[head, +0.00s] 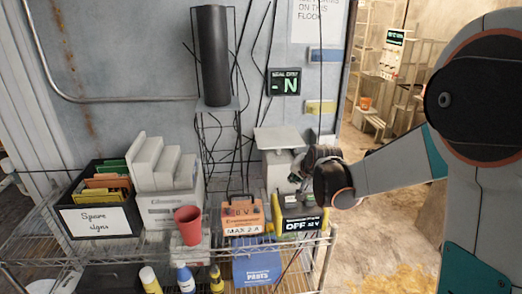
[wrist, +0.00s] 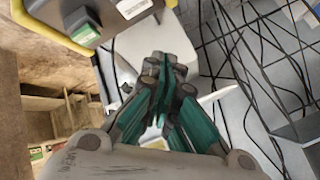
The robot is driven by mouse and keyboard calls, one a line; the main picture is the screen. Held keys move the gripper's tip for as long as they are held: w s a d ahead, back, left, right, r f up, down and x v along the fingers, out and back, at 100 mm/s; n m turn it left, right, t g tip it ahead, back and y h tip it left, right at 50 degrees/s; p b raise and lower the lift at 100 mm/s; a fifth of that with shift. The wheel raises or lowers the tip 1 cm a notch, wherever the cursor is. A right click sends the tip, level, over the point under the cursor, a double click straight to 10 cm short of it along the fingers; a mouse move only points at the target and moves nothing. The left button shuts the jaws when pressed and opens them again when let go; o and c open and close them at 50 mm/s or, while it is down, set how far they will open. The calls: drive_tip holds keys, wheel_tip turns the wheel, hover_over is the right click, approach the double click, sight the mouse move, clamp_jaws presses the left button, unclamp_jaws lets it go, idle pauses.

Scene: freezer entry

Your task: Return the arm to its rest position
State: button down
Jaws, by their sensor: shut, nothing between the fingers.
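My gripper (head: 297,172) is at the end of my arm, which reaches in from the right in the head view. It is in front of the white scale-like device (head: 280,140) and above the right end of the wire shelf. In the wrist view my gripper (wrist: 165,72) shows its teal-lined fingers closed together, with nothing held. Whether it touches the device cannot be told.
A yellow-black box reading OFF (head: 303,225) stands just below my gripper. An orange meter (head: 243,218), a red cup (head: 188,224) and a sign box (head: 97,200) stand left on the wire rack (head: 215,243). Black cables hang behind. The floor at right looks clear.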

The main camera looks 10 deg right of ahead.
drive_tip(key=s+f+n+g+b, duration=0.1)
drive_tip(key=s+n+b, duration=0.3)
drive_tip(key=s, duration=1.4)
drive_tip(key=s+f+n+g+h+b, duration=0.1)
drive_tip(key=s+b, duration=0.5)
drive_tip(key=s, duration=1.2)
drive_tip(key=a+f+n, duration=0.1)
drive_tip(key=n, duration=0.1)
drive_tip(key=shift+f+n, duration=0.25)
drive_tip(key=shift+n, duration=0.15)
